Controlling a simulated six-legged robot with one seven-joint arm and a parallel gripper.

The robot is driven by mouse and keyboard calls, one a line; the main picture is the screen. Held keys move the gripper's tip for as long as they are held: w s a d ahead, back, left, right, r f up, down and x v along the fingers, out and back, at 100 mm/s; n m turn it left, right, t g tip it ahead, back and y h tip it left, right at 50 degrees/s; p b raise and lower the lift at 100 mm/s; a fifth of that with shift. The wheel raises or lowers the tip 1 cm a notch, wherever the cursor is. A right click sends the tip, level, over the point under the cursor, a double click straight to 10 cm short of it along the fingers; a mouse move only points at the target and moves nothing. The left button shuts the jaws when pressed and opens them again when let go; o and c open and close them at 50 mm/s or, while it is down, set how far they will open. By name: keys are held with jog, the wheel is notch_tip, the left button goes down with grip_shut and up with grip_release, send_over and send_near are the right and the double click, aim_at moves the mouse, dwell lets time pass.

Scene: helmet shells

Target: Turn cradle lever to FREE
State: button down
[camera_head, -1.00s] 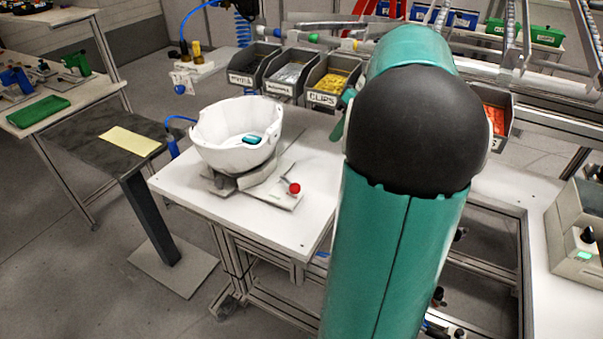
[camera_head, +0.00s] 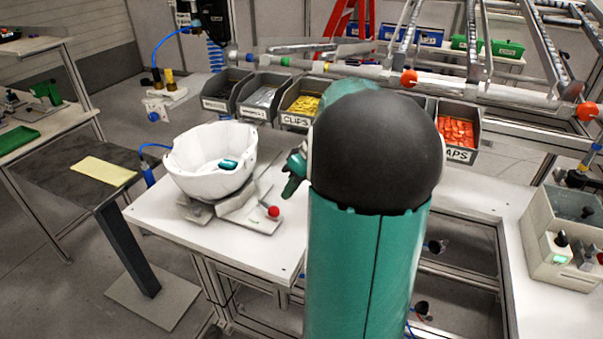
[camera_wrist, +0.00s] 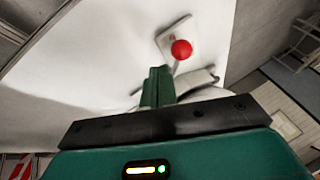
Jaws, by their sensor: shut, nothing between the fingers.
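The cradle lever ends in a red ball knob (camera_head: 273,211) on the front right of the cradle base (camera_head: 232,207), on the white table. The white helmet shell (camera_head: 215,150) sits open side up on the cradle, with a small teal object (camera_head: 228,164) inside it. In the wrist view the red knob (camera_wrist: 181,49) stands just beyond and to the right of my gripper's fingertips (camera_wrist: 158,70), apart from them. My gripper is shut and empty. In the head view its fingers (camera_head: 292,182) show right of the shell. The lever's label cannot be read.
Grey bins stand behind the table, among them one of yellow clips (camera_head: 304,106) and one of orange parts (camera_head: 457,132). A dark side stand with a yellow sheet (camera_head: 104,171) is at left. A control box (camera_head: 565,235) is at right. The tabletop's front edge is clear.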

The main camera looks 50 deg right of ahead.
jog(key=shift+a+f, duration=0.25)
jog(key=shift+a, duration=0.3)
jog(key=shift+a+f, duration=0.2)
jog(key=shift+a, duration=0.35)
